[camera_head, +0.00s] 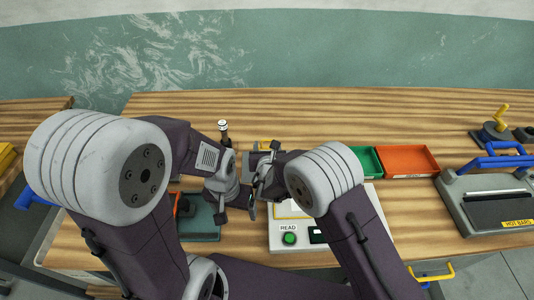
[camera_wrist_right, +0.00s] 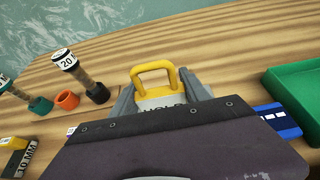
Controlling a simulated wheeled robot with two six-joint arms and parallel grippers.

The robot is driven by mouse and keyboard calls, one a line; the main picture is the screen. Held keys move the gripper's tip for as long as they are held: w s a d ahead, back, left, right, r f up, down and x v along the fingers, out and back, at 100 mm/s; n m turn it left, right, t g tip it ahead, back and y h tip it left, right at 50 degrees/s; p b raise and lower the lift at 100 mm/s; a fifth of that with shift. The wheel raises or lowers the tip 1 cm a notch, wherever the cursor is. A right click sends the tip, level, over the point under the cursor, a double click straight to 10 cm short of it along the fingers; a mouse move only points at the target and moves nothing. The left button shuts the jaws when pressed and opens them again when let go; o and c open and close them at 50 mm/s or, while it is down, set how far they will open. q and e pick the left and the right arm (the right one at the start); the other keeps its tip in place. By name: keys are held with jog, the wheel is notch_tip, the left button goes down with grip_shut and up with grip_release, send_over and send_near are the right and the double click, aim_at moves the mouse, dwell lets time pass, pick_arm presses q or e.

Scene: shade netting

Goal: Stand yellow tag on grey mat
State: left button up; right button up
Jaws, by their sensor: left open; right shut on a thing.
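The yellow tag (camera_wrist_right: 152,78) shows in the right wrist view as a yellow loop above a pale label reading "HOLD". Its lower part is hidden by a dark purple part in front. My right gripper (camera_wrist_right: 162,98) is shut on it, with a grey finger at each side. In the head view my right gripper (camera_head: 263,172) is near the middle of the bench, close to my left gripper. My left gripper (camera_head: 238,207) is open and lower, beside the white reader. I cannot pick out the grey mat with certainty; the arms cover much of the bench.
A green tray (camera_head: 366,160) and an orange tray (camera_head: 408,161) stand right of centre. A "HOT BARS" machine (camera_head: 490,200) is far right.

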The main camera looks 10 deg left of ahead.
pick_arm(q)
notch_tip(320, 180, down, 2)
jog(key=shift+b, duration=0.75)
pick_arm(e)
notch_tip(320, 180, down, 4)
pick_arm(q)
jog(key=shift+r, duration=0.1)
pick_arm(e)
jog(key=shift+r, duration=0.1)
pick_arm(q)
jog(key=shift+f, duration=0.3)
pick_arm(e)
jog(key=shift+f, duration=0.2)
pick_arm(q)
jog(key=shift+r, duration=0.1)
pick_arm(e)
jog(key=o, duration=1.3)
pick_arm(q)
jog(key=shift+r, duration=0.25)
pick_arm(e)
jog(key=shift+r, duration=0.3)
pick_arm(q)
jog(key=shift+f, duration=0.35)
pick_arm(e)
jog(key=v, duration=0.7)
jog(key=shift+s, duration=0.25)
